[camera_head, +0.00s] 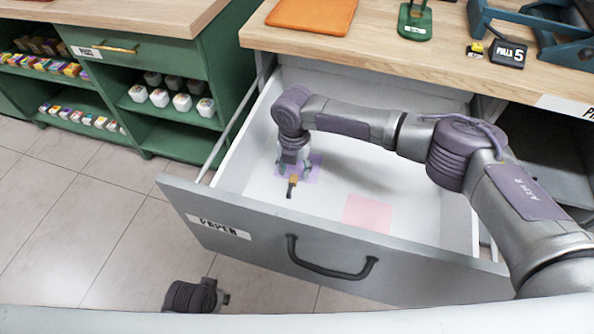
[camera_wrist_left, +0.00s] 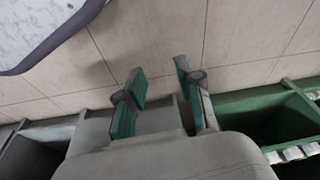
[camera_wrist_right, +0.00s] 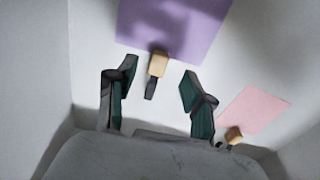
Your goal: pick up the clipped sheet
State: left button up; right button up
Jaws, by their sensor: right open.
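A purple sheet (camera_head: 312,172) lies in the open drawer. A clip (camera_head: 292,185) with a tan block and dark tip sits at its edge. In the right wrist view the purple sheet (camera_wrist_right: 170,28) and its clip (camera_wrist_right: 158,64) are ahead, the clip between the fingertips in the picture. My right gripper (camera_wrist_right: 159,80) is open and empty; it points down into the drawer, just above the clip in the head view (camera_head: 292,168). A pink sheet (camera_head: 367,213) lies to the right, with another tan-and-dark clip (camera_wrist_right: 234,135) at its edge. My left gripper (camera_wrist_left: 160,85) is open and empty.
The grey drawer front (camera_head: 340,255) with its dark handle (camera_head: 330,262) stands toward me. The wooden worktop (camera_head: 400,55) is above and behind the drawer. Green shelves (camera_head: 180,125) stand at the left. The tiled floor (camera_head: 70,205) there is clear.

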aim_at(294, 177)
notch_tip(294, 177, down, 4)
jog(key=shift+w+r, duration=0.15)
jog(key=shift+r, duration=0.1)
pick_arm(q)
jog(key=r, duration=0.2)
jog(key=shift+w+r, duration=0.25)
jog(key=shift+r, duration=0.1)
pick_arm(e)
jog(key=shift+c, duration=0.2)
jog(key=c, duration=0.8)
